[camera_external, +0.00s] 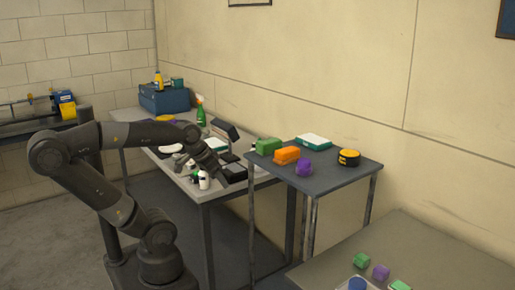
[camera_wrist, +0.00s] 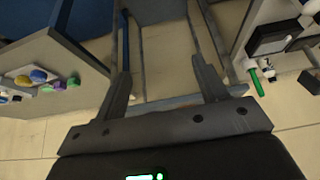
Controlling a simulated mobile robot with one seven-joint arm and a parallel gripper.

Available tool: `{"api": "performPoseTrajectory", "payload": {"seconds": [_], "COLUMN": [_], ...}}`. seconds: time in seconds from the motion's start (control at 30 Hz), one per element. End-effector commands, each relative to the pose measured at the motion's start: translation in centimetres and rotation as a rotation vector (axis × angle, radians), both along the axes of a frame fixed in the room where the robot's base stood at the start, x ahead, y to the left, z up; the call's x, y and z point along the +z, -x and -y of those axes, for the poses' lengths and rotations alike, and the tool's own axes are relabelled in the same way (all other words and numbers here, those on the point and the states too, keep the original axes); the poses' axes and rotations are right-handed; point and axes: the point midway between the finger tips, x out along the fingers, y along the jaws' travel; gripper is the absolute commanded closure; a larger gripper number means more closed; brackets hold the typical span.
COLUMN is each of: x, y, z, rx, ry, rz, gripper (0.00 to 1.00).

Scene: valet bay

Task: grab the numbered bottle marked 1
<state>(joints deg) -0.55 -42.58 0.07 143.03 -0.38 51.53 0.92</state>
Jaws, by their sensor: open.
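A small white bottle with a dark cap (camera_external: 203,180) stands near the front edge of the long grey table. No number can be read on it, so I cannot tell which bottle is marked 1. In the wrist view, several small bottles lie at the right edge, including a white one (camera_wrist: 312,9), with no readable marks. My gripper (camera_external: 218,172) hangs over the table close to the white bottle and partly blends with dark items behind. In the wrist view my gripper (camera_wrist: 161,80) is open, with nothing between its fingers.
A green spray bottle (camera_external: 201,112) and a blue toolbox (camera_external: 165,100) stand farther back on the long table. A dark side table (camera_external: 328,177) holds green, orange and purple blocks and a yellow-black round item (camera_external: 349,157). A black tray (camera_wrist: 275,39) shows beside the bottles.

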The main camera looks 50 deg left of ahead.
Motion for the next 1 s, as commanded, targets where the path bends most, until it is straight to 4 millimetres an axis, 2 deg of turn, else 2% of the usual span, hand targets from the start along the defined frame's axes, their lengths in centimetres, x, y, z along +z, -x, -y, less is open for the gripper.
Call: {"api": "performPoseTrajectory", "payload": {"seconds": [0.17, 0.27, 0.37, 0.53, 0.67, 0.8, 0.9, 1.0], "x": [-0.2, -0.4, -0.7, -1.6, -2.6, -3.8, -4.6, -5.1], "y": [-2.0, -3.8, -5.4, -7.3, -7.9, -7.4, -6.7, -6.2], "z": [-2.3, -4.8, -7.9, -14.2, -19.8, -25.6, -28.8, -30.7], "rx": [-0.001, -0.009, -0.016, -0.02, -0.012, -0.003, 0.002, 0.005], "ry": [0.011, 0.021, 0.032, 0.047, 0.047, 0.033, 0.02, 0.008], "rz": [-0.033, -0.05, -0.056, -0.047, -0.026, 0.001, 0.015, 0.026], "gripper": [0.34, 0.34, 0.34, 0.34, 0.34, 0.34, 0.34, 0.34]}}
